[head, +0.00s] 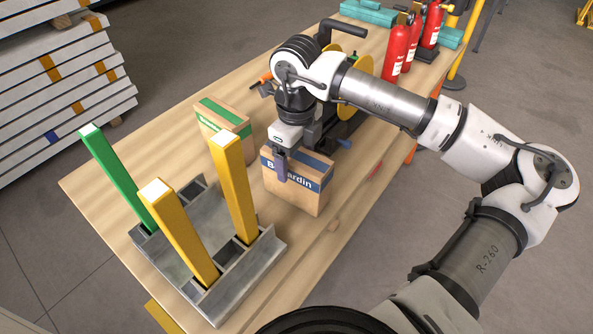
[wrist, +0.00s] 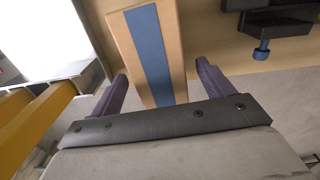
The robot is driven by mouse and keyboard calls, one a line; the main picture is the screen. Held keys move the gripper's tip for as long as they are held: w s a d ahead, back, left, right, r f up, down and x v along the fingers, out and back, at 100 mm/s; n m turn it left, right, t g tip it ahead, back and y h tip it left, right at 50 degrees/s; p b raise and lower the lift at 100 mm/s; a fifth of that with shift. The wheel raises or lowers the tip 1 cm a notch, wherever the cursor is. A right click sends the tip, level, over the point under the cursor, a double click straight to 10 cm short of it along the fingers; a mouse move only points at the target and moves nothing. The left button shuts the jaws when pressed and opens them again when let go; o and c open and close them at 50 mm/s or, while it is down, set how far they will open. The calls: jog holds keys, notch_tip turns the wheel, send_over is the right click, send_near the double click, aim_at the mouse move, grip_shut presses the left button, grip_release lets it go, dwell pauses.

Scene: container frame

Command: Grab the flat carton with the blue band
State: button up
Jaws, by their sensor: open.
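The flat carton with the blue band (head: 310,198) stands upright on the wooden table in the head view, with lettering on its band. In the wrist view the carton (wrist: 176,30) runs up the picture between the two purple fingers, its blue band along the middle. My gripper (head: 291,163) points down over the carton in the head view. One finger shows in front of the carton's near face; the other finger is hidden. In the wrist view my gripper (wrist: 161,72) is open, with a finger on each side of the carton and a gap visible beside the left finger.
A carton with a green band (head: 226,119) stands behind and left. A grey metal rack (head: 262,262) with yellow and green posts stands close at the left front. A dark clamp-like tool (wrist: 275,22) is right of the carton. Red fire extinguishers (head: 397,50) stand at the far right.

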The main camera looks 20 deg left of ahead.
jog(key=shift+f, duration=0.95)
jog(key=c, duration=1.2)
jog(key=shift+c, duration=0.7)
jog(key=shift+r, duration=0.15)
